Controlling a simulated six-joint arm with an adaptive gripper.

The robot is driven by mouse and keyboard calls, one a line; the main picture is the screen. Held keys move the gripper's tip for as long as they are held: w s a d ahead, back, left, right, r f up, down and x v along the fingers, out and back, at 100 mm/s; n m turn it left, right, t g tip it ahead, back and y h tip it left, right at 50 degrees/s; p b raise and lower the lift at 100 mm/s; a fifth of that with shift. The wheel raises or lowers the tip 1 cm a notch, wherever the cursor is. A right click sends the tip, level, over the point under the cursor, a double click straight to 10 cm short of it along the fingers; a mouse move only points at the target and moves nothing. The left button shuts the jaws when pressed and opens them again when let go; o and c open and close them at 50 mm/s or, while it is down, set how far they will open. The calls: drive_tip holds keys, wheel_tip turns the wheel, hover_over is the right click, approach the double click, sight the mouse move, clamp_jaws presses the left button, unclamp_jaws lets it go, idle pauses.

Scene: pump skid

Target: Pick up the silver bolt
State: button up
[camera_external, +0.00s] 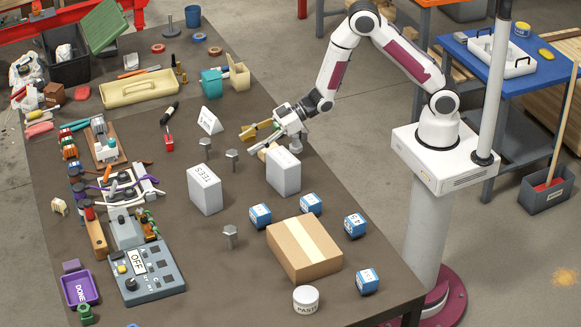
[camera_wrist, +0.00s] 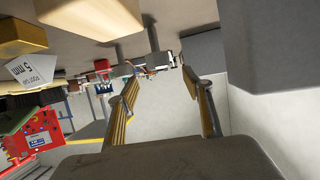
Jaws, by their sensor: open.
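Several grey metal bolts stand head-up on the dark table in the external view: one at the middle left (camera_external: 205,148), one just right of it (camera_external: 232,160) and one nearer the front (camera_external: 229,236). I cannot tell by colour which is the silver one. My gripper (camera_external: 253,138) is open, tilted almost level above the table, right of and behind the two middle bolts, touching neither. In the wrist view its two yellow-padded fingers (camera_wrist: 165,92) are spread apart with nothing gripped. No bolt can be made out clearly there.
White boxes (camera_external: 284,172) and (camera_external: 205,190) stand near the bolts, with a white tent card (camera_external: 210,121) behind. A cardboard box (camera_external: 304,250) and blue-white cubes (camera_external: 260,215) fill the front right. Bare table surrounds the front bolt.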

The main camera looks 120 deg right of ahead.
sight(236, 151)
drive_tip(key=shift+x, duration=1.2)
drive_tip(key=shift+w+f, duration=0.15)
drive_tip(key=shift+x, duration=2.45)
drive_tip(key=shift+f, duration=0.2)
drive_tip(key=c, duration=1.3)
